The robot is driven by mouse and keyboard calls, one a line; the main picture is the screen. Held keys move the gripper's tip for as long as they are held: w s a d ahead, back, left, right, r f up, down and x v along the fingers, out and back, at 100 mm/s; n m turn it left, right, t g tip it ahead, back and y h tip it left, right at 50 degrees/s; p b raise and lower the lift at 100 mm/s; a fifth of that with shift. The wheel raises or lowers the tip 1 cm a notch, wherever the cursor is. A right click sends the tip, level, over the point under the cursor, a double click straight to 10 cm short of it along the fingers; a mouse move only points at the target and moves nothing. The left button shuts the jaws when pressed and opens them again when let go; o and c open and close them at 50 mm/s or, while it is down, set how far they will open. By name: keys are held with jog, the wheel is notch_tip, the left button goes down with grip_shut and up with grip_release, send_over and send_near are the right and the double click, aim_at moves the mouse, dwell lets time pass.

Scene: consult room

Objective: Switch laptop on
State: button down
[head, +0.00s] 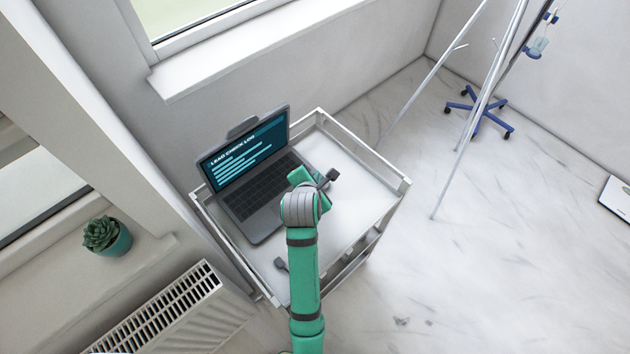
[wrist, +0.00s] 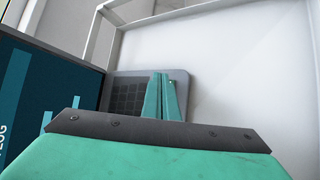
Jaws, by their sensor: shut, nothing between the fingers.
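The laptop (head: 262,190) stands open on a white cart, its screen (head: 243,153) lit with a heading and lines of text. In the wrist view the lit screen (wrist: 40,95) fills the left side, and part of the keyboard (wrist: 125,97) shows beside my fingers. My gripper (wrist: 164,80) is shut and empty, its green fingertips over the corner of the laptop's keyboard deck. A tiny bright spot shows by the fingertips. I cannot tell whether they touch the deck. In the head view my wrist hides the fingertips.
The cart (head: 365,212) has a raised rail around its top, with bare surface right of the laptop. A small dark item (head: 280,264) lies near its front edge. A potted succulent (head: 107,237), a radiator (head: 165,312) and a wheeled stand (head: 478,110) are around it.

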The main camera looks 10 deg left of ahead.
jog(key=shift+w, duration=0.1)
jog(key=shift+w+r, duration=0.15)
jog(key=shift+r, duration=0.05)
jog(key=shift+s+r, duration=0.2)
jog(key=shift+r, duration=0.6)
jog(key=shift+s+d+r, duration=0.1)
jog(key=shift+r, duration=0.95)
jog(key=shift+s+r, duration=0.1)
jog(key=shift+r, duration=0.9)
